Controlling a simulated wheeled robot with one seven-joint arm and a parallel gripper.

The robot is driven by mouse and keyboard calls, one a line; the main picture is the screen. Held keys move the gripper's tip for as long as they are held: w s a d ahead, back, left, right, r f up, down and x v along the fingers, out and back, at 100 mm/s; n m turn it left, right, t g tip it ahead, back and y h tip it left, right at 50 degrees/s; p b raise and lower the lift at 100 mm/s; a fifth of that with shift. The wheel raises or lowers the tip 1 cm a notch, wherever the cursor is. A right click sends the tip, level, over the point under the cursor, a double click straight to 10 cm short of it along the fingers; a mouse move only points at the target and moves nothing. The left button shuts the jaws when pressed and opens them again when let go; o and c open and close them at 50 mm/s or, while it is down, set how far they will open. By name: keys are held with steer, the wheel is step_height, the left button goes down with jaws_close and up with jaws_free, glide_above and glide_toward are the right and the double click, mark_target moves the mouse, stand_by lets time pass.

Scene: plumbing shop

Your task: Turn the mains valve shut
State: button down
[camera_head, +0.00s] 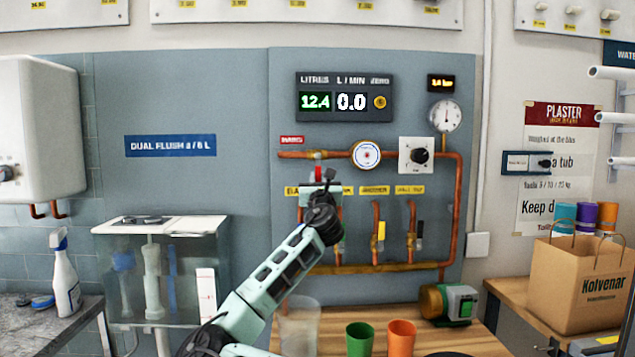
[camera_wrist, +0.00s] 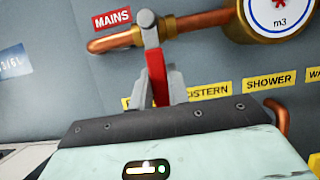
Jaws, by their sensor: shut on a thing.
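The mains valve sits on the copper pipe beside the red MAINS label (camera_wrist: 112,19). Its red lever (camera_wrist: 156,75) hangs down from the valve body (camera_wrist: 148,30), roughly square to the pipe. In the head view the red lever (camera_head: 318,173) shows just above my gripper (camera_head: 319,184). My gripper (camera_wrist: 157,93) is shut on the lever, with one grey finger on each side of it. The lower end of the lever is hidden between the fingers. The display (camera_head: 345,98) reads 12.4 litres and 0.0 L/min.
A round meter (camera_head: 366,154) and a dial box (camera_head: 416,155) sit right of the valve. Branch taps, including a yellow-handled one (camera_head: 381,231), hang below. A glass cistern (camera_head: 160,270) stands left.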

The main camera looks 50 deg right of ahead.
steer(key=shift+f, duration=0.1)
steer(key=c, duration=1.3)
jaws_free()
steer(key=shift+c, duration=0.2)
steer(key=shift+s, duration=0.1)
steer(key=b+v, duration=0.4)
steer(key=v, duration=1.3)
steer(key=shift+a+f, duration=0.1)
